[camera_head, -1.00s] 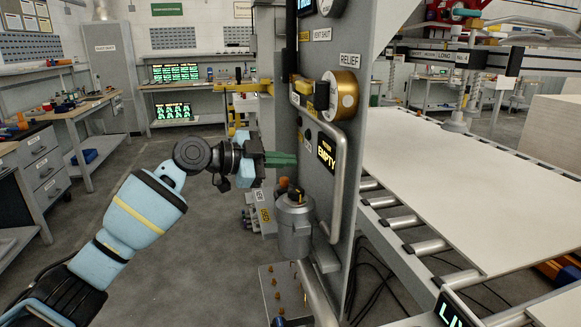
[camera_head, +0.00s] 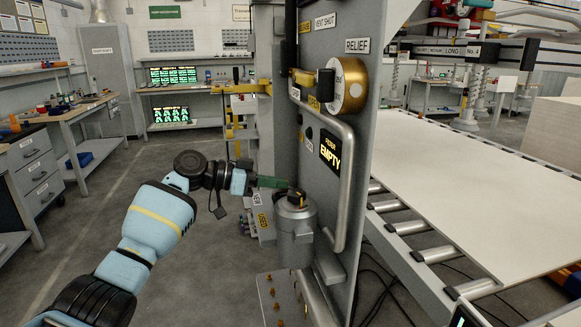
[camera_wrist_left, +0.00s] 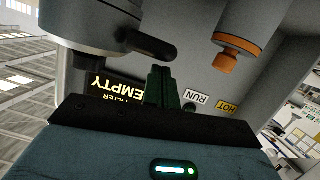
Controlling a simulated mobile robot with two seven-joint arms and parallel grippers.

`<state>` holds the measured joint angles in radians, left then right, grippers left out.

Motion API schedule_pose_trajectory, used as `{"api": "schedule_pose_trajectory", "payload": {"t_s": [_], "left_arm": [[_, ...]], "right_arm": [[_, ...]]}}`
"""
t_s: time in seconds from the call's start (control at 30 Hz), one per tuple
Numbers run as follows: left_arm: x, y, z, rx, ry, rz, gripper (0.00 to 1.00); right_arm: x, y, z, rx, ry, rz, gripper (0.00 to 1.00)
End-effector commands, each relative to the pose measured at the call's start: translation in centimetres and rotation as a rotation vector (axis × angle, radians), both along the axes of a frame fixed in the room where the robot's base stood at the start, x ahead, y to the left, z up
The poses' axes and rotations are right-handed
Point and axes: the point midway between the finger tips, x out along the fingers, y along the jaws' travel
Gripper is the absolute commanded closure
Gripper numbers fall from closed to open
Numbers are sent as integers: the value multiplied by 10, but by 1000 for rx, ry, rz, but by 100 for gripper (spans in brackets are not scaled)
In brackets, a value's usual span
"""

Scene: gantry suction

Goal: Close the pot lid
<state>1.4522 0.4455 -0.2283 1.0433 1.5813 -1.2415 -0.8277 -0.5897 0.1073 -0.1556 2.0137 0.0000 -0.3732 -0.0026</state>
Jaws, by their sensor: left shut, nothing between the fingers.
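The grey filter pot (camera_head: 295,240) is mounted low on the grey panel, with its round top and a dark, yellow-marked handle (camera_head: 296,196) uppermost. I cannot tell whether the lid is fully seated. My left gripper (camera_head: 274,182) has its green fingers together and empty, just left of the pot's top and close to the handle. In the left wrist view the fingers (camera_wrist_left: 160,88) point toward the panel, below the pot (camera_wrist_left: 88,22) and its dark handle (camera_wrist_left: 150,44) in the picture. Contact cannot be made out. My right gripper is not in view.
The panel holds a lit EMPTY display (camera_head: 330,153), a gold relief dial (camera_head: 347,85) and a bent grey pipe (camera_head: 343,190). An orange-tipped cylinder (camera_wrist_left: 238,45) shows in the wrist view. A roller conveyor with a white board (camera_head: 460,190) stands right. Open floor lies left.

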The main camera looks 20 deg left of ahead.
Motion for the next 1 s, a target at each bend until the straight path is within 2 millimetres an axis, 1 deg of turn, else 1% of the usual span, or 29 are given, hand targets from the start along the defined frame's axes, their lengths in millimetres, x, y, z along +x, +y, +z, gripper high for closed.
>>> {"api": "schedule_pose_trajectory", "payload": {"t_s": [0.03,0.23,1.0], "left_arm": [[1,0,-3,-9,13,0,100],[1,1,-7,-27,40,0,100],[1,1,-8,-28,43,0,100]], "right_arm": [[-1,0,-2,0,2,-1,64],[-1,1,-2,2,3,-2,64],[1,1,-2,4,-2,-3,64]]}}
